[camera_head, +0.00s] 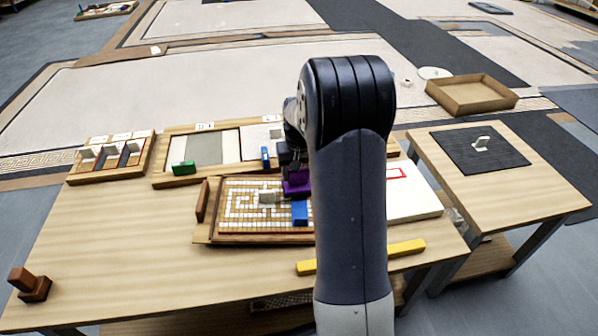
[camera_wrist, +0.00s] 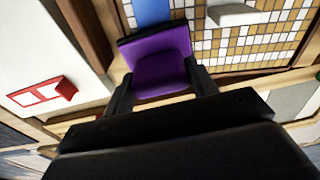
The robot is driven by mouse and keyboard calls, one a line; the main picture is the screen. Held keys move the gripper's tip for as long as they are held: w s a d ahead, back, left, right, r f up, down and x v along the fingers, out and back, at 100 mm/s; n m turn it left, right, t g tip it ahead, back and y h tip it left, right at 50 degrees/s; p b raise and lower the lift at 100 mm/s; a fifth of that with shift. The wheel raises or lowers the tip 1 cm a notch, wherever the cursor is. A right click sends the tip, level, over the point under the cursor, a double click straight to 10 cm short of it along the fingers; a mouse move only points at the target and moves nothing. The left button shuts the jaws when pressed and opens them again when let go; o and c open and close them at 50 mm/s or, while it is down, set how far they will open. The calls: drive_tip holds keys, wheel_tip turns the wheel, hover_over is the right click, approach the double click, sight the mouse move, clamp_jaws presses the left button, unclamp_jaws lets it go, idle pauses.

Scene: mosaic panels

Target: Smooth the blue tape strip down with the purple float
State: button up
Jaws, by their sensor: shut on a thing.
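The purple float (camera_head: 297,184) is held in my gripper (camera_wrist: 158,84), whose two fingers close on either side of it in the wrist view (camera_wrist: 162,62). The blue tape strip (camera_head: 300,213) lies on the right part of the mosaic panel (camera_head: 236,182), just in front of the float in the head view. It also shows in the wrist view (camera_wrist: 152,12), directly beyond the float. I cannot tell whether the float touches the strip or panel. My arm hides the panel's right end in the head view.
A grey-white block (camera_head: 267,197) stands on the mosaic beside the strip. A wooden handle (camera_head: 202,200) is at the panel's left. A yellow bar (camera_head: 405,249) lies at the table's front. A white board with red marking (camera_head: 418,204) is at right. The table's left front is mostly clear.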

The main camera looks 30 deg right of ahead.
drive_tip(key=shift+s+r+p, duration=0.1)
drive_tip(key=shift+r+p, duration=0.2)
drive_tip(key=shift+r, duration=0.6)
drive_tip(key=shift+r+p, duration=2.05)
drive_tip(key=shift+r, duration=0.35)
